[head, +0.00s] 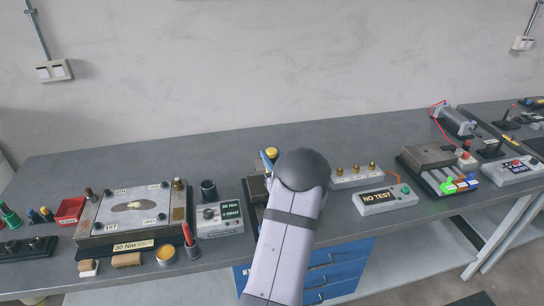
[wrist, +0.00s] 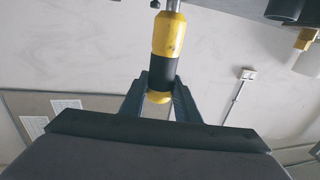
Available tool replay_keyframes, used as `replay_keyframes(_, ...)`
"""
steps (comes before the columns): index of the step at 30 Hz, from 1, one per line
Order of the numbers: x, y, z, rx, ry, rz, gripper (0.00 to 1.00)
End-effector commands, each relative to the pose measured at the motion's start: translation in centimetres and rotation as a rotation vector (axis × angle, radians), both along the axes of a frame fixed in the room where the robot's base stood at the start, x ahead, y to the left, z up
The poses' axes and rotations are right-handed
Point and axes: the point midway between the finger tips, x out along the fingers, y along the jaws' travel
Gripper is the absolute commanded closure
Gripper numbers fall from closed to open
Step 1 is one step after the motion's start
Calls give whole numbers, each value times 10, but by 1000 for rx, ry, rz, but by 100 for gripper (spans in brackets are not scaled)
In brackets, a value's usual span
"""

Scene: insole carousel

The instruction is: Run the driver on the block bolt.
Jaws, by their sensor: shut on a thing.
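In the wrist view my gripper (wrist: 161,92) is shut on a yellow-and-black driver (wrist: 168,38). Its metal shaft (wrist: 174,5) runs out of the top of the picture, so its tip is not seen. In the head view my arm covers the gripper; only a bit of the driver's yellow end (head: 271,152) shows behind it. A dark block (head: 254,190) is partly hidden behind my arm. I cannot make out its bolt, nor whether the driver touches it.
Left of my arm are a torque box (head: 220,224), a labelled plate fixture (head: 94,226) and a red bin (head: 69,211). To the right are a NO TEST box (head: 388,201), brass fittings (head: 356,168) and a fixture with coloured buttons (head: 428,160). The bench back (head: 200,148) is clear.

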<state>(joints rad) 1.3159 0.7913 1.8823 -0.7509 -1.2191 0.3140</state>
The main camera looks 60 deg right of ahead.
Motion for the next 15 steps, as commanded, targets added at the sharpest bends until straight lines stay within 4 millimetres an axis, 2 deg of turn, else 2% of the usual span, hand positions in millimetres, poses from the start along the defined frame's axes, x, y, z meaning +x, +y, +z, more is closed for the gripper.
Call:
replay_keyframes(7,0,1,-4,8,6,0,98)
replay_keyframes(15,0,1,0,8,6,0,98)
